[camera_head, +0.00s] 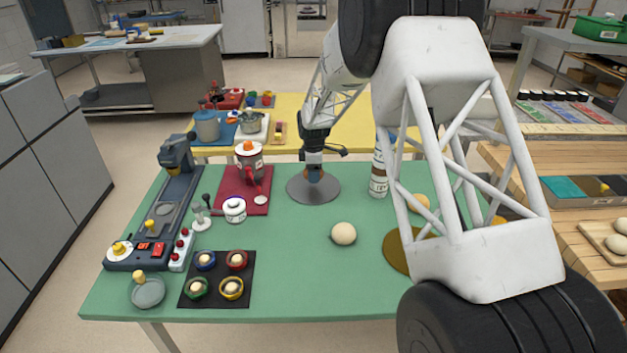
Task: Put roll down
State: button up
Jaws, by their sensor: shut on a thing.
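My gripper (314,168) points down over a round grey plate (299,193) at the back middle of the green table. It is shut on a small orange-brown roll (315,176), mostly hidden by the fingers. The roll is low over the plate; I cannot tell whether it touches it. A pale round roll (343,233) lies on the bare green table in front of the plate.
A labelled cylinder (378,178) stands right of the plate. A black tray (217,291) holds several coloured cups. My arm hides much of the right side. The front middle is clear.

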aim_at(313, 186)
jog(key=shift+f, duration=1.75)
jog(key=shift+f, duration=0.15)
jog(key=o, duration=0.9)
notch_tip(313, 186, up, 12)
jog(key=shift+r, duration=0.15)
